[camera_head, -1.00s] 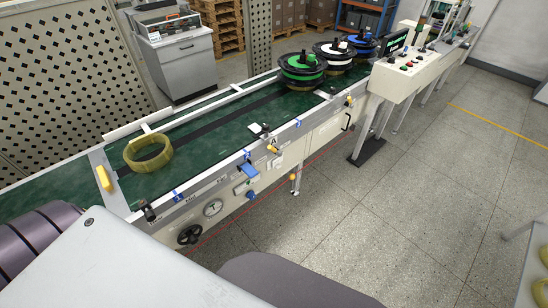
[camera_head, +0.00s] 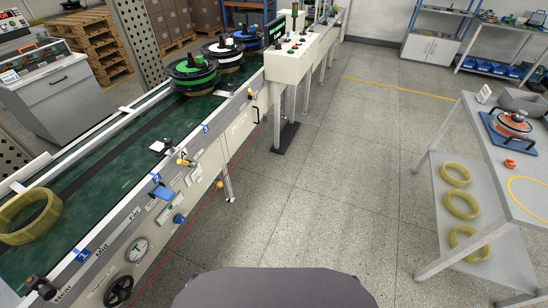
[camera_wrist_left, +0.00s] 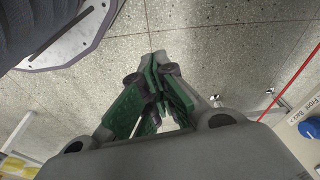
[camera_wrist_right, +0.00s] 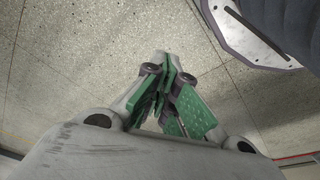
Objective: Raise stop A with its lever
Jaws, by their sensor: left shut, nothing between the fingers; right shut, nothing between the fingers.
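In the head view, a yellow-tipped lever (camera_head: 184,162) sits on the conveyor's front rail beside the letter A. A small white and dark piece (camera_head: 158,146) lies at the belt edge near it; I cannot tell whether it is stop A or whether it is raised. My left gripper (camera_wrist_left: 158,62) is shut and empty in the left wrist view, over grey floor. My right gripper (camera_wrist_right: 162,64) is shut and empty in the right wrist view, also over floor. Neither gripper shows in the head view, and neither is at the lever.
Spools, one green and black (camera_head: 193,74), stand on the green belt (camera_head: 115,150) farther along. A yellow ring (camera_head: 30,215) lies on the near belt. A handwheel (camera_head: 118,291) and gauge sit on the front panel. A table (camera_head: 470,130) stands right; floor between is clear.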

